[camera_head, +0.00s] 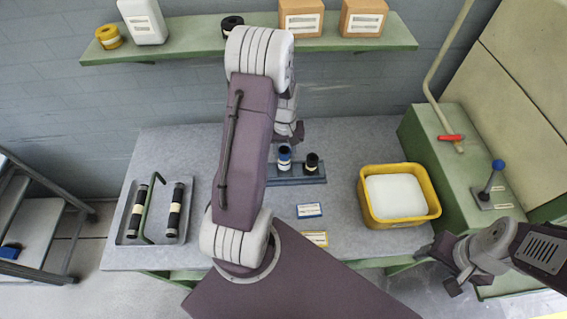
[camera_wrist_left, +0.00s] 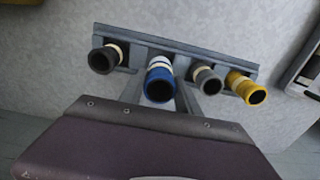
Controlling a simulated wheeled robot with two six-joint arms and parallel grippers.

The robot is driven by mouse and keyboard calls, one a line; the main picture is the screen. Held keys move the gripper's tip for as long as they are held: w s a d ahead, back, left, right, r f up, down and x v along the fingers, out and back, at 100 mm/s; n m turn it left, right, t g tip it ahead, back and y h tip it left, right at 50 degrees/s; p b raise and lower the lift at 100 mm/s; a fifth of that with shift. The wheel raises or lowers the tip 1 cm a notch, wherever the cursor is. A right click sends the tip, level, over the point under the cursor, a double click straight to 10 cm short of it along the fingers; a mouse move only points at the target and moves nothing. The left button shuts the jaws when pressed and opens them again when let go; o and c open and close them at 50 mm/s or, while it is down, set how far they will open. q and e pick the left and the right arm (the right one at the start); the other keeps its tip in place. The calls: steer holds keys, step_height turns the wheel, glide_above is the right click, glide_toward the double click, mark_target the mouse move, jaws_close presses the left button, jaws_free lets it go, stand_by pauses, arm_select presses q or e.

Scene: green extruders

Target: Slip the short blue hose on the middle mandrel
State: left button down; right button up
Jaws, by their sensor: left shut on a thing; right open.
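A blue-grey rack (camera_head: 295,178) stands on the bench, partly hidden behind my left arm. The blue hose also shows in the head view (camera_head: 284,155), with a pale band. My left gripper (camera_head: 291,133) is at the rack; its fingers flank the blue hose and are shut on it. I cannot tell whether the hose sits on a mandrel. My right gripper (camera_head: 455,268) is open and empty at lower right.
A tray (camera_head: 127,232) with two dark banded tubes and a green bent handle lies at left. A yellow crate (camera_head: 427,207) with a white block is right of the rack. Two labels (camera_head: 309,210) lie in front of the rack. A shelf (camera_head: 190,43) runs along the back wall.

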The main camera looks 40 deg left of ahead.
arm_select(q)
steer(key=f, duration=0.3)
steer(key=shift+d+f, duration=0.2)
steer(key=shift+f, duration=0.55)
steer(key=shift+a+f, duration=0.15)
steer(key=shift+a, duration=0.05)
steer(key=shift+f, duration=0.15)
steer(key=c, duration=0.9)
jaws_free()
steer(key=shift+d, duration=0.1)
steer(key=shift+o, duration=0.2)
